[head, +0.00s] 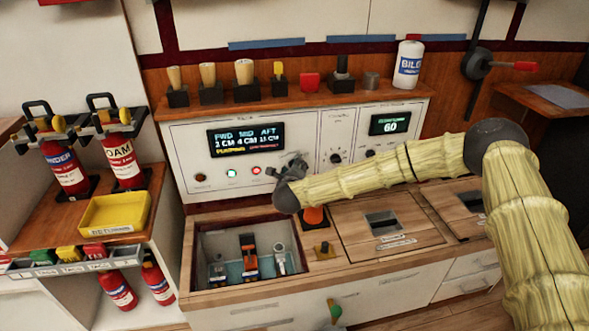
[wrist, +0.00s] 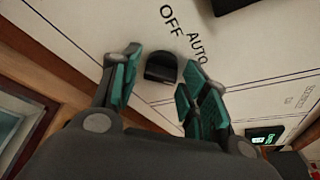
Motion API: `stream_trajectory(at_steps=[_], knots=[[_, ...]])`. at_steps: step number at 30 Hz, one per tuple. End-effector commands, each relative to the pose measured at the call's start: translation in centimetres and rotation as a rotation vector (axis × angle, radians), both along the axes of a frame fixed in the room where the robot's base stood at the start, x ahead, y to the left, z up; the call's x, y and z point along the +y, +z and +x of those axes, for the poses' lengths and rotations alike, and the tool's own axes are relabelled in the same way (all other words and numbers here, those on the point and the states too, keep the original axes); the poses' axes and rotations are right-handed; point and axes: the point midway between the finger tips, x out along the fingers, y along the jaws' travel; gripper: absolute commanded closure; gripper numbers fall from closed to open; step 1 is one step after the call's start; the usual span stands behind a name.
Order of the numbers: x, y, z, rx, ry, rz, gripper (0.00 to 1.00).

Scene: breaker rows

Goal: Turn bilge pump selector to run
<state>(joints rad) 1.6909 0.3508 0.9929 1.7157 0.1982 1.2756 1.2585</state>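The selector is a small black knob (wrist: 161,67) on a white panel face in the wrist view, with the words OFF and AUTO printed beside it. No RUN mark shows there. My gripper (wrist: 160,72) is open, its teal-padded fingertips to either side of the knob, with gaps visible between pads and knob. In the head view my gripper (head: 296,163) is at the front of the white control panel (head: 300,135), right of the indicator lamps. It hides the knob there.
The panel has a lit level display (head: 246,139), a green lamp (head: 232,173) and another dial (head: 335,157) to the right. Above is a wooden shelf (head: 215,108) with several items. Below is an open bilge well (head: 200,245); an orange-red object (head: 314,217) stands under my wrist.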

Motion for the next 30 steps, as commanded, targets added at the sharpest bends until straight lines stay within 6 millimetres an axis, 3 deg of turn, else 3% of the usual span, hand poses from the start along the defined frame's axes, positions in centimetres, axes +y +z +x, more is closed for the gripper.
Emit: stream_trajectory(at_steps=[14,30], knots=[[0.1,0.3,-0.7,-0.001,0.001,0.000,0.46],[0.7,2.7,-9.3,-0.001,0.002,-0.001,0.46]])
